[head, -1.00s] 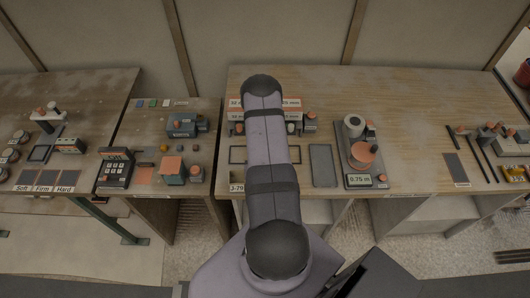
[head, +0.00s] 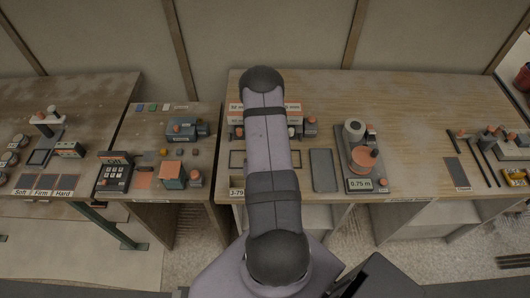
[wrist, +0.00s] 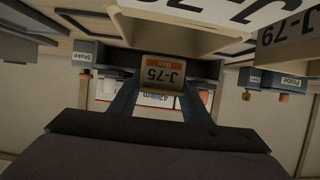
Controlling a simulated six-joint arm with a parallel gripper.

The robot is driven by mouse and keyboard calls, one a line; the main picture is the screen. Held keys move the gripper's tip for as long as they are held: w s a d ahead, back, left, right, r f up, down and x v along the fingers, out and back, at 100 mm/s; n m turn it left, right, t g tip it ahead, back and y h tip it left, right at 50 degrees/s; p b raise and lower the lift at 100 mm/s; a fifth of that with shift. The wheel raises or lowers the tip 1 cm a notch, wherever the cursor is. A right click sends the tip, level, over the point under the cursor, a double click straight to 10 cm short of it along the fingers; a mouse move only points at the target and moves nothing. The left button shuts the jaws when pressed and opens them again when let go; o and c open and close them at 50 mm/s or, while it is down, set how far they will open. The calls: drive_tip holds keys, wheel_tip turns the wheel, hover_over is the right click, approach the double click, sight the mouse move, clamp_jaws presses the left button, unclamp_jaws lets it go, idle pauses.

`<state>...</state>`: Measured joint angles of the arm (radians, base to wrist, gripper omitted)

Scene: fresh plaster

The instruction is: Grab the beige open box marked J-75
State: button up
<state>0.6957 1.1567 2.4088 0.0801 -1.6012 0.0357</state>
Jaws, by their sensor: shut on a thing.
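The beige box marked J-75 (wrist: 162,68), with an orange strip on its label, is in the middle of the wrist view, its lettering upside down there. My gripper (wrist: 162,88) has one finger on each side of the box and is shut on it. The inside of the box cannot be made out. In the head view my own arm hides the gripper and the box.
A beige box labelled J-79 (wrist: 285,32) and another beige box (wrist: 180,25) are close by in the wrist view.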

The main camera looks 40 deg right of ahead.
wheel_tip(320, 180, up, 14)
drive_tip(key=p, duration=0.8)
drive_tip(key=shift+r, duration=0.25)
